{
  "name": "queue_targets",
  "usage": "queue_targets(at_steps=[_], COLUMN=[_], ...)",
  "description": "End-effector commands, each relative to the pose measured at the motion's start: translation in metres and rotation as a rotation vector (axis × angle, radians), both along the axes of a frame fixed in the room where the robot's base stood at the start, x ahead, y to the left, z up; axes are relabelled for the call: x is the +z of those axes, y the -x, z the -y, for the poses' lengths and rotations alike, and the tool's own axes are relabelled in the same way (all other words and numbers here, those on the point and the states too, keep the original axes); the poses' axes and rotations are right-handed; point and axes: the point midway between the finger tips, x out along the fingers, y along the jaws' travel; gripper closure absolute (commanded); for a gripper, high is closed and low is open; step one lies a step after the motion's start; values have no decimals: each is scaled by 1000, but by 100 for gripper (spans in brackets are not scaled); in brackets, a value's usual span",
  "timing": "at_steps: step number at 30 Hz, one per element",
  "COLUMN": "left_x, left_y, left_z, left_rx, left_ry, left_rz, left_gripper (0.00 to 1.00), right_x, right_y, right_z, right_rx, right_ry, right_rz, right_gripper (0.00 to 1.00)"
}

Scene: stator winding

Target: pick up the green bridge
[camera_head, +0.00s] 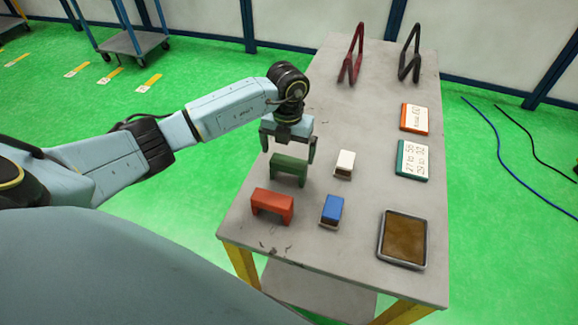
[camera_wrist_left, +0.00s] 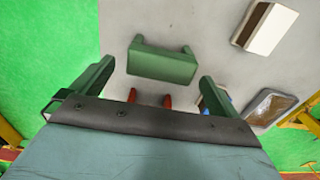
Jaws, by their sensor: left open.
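The green bridge (camera_head: 289,168) stands upright on the grey table near its left edge. My left gripper (camera_head: 288,150) is open just above and behind it, with its fingers pointing down. In the left wrist view the green bridge (camera_wrist_left: 162,62) lies ahead of the spread fingers (camera_wrist_left: 150,85), with nothing between them. I cannot tell whether a finger touches it. My right gripper is in neither view.
A red bridge (camera_head: 272,205) stands in front of the green one. A white block (camera_head: 344,164) and a blue block (camera_head: 332,210) stand to the right.

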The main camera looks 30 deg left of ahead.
Motion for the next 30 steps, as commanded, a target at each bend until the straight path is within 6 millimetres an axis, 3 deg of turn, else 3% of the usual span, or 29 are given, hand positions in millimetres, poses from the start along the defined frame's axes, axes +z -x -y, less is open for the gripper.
queue_targets(at_steps=[9, 16, 23, 30], left_x=[-24, -56, -59, -59], left_y=[3, 4, 4, 4], left_z=[3, 5, 4, 4], left_rx=[-1, 1, -1, -1], left_ry=[2, 2, 1, 1], left_rz=[-3, -1, 1, 1], left_gripper=[0, 0, 0, 29], right_x=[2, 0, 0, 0], right_y=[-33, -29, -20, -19], right_z=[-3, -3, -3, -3], right_rx=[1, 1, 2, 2], right_ry=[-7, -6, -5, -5], right_rz=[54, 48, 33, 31], right_gripper=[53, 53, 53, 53])
